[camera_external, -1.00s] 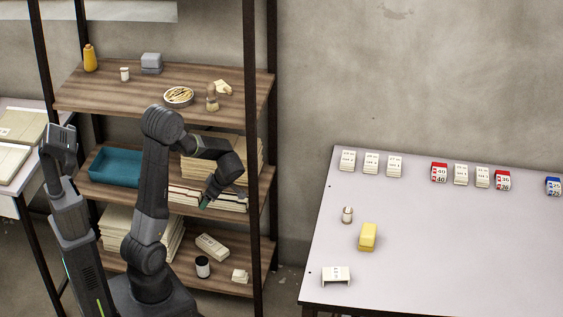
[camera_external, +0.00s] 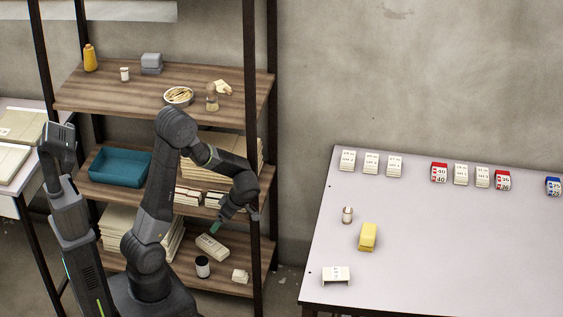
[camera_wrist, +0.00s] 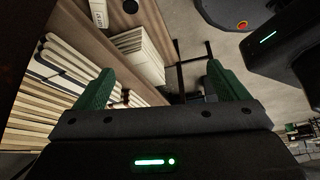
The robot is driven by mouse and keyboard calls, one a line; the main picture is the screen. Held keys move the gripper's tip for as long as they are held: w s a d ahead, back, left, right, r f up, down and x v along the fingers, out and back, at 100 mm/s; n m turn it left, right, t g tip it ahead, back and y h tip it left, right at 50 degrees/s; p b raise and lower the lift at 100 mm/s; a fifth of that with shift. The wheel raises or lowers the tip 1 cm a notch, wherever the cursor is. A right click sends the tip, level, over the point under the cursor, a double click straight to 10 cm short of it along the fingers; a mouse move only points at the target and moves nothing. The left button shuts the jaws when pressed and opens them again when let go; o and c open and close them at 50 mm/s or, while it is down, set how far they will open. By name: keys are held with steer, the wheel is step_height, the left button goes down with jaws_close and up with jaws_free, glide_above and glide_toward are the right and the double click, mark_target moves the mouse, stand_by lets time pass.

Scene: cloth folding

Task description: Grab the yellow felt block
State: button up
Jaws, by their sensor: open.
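The yellow felt block (camera_external: 368,237) lies on the pale table (camera_external: 450,255) at the right in the external view. My gripper (camera_external: 212,228) is in front of the shelf, well to the left of the block and apart from it. In the wrist view my gripper (camera_wrist: 165,85) shows two green fingers spread wide, with nothing between them. The yellow block is not in the wrist view.
A wooden shelf (camera_external: 125,97) stands behind my arm, with a teal tray (camera_external: 120,167), a white block (camera_external: 212,247) and a dark jar (camera_external: 202,267). On the table are a small bottle (camera_external: 347,215), a white holder (camera_external: 336,275) and a row of tags at the back.

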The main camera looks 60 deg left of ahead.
steer(key=w+d+r+p, duration=0.2)
steer(key=w+d, duration=0.2)
steer(key=d, duration=0.1)
steer(key=n+t+h+p, duration=0.3)
steer(key=t+h+p, duration=0.4)
steer(key=p, duration=0.8)
glide_toward(371, 231)
steer(key=shift+g+h, duration=0.5)
steer(key=shift+h, duration=0.2)
steer(key=w+f, duration=0.2)
steer(key=f, duration=0.1)
steer(key=w+f, duration=0.1)
steer(key=f, duration=0.1)
steer(key=shift+w+d+f, duration=0.25)
steer(key=shift+w+d, duration=0.1)
steer(key=shift+s+p+x, duration=0.15)
steer(key=shift+s+x, duration=0.05)
steer(key=shift+x, duration=0.8)
steer(key=shift+s+p+x, duration=0.2)
steer(key=shift+x, duration=0.8)
steer(key=shift+s+p+x, duration=0.15)
steer(key=shift+x, duration=0.8)
steer(key=shift+f, duration=0.2)
steer(key=c, duration=1.1)
steer(key=shift+o, duration=0.2)
